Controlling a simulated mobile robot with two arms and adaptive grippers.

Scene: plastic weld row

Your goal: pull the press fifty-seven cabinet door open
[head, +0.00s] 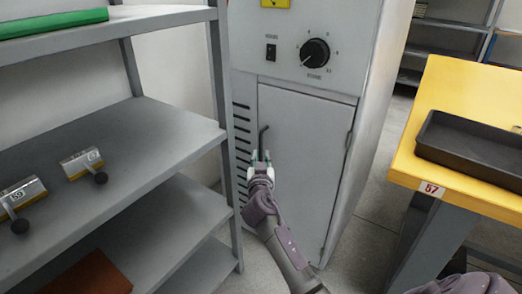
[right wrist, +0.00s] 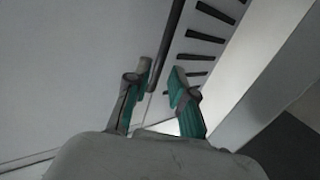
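The grey cabinet door (head: 300,165) is shut in the lower front of the press cabinet (head: 335,50). Its dark bar handle (head: 263,138) stands upright near the door's left edge, and a hinge shows on the right edge. My right gripper (head: 261,156) is at the lower part of the handle, its fingers apart. In the right wrist view the handle (right wrist: 168,45) runs down to the gap between the green-padded fingertips (right wrist: 162,82), closer to the left finger. Whether they touch I cannot tell. My left gripper is not in view.
A grey shelf rack (head: 130,130) stands close on the left, with small labelled blocks (head: 82,163) and a green item (head: 50,22). A yellow table (head: 450,90) marked 57 with a black tray (head: 470,145) stands on the right. Floor shows between cabinet and table.

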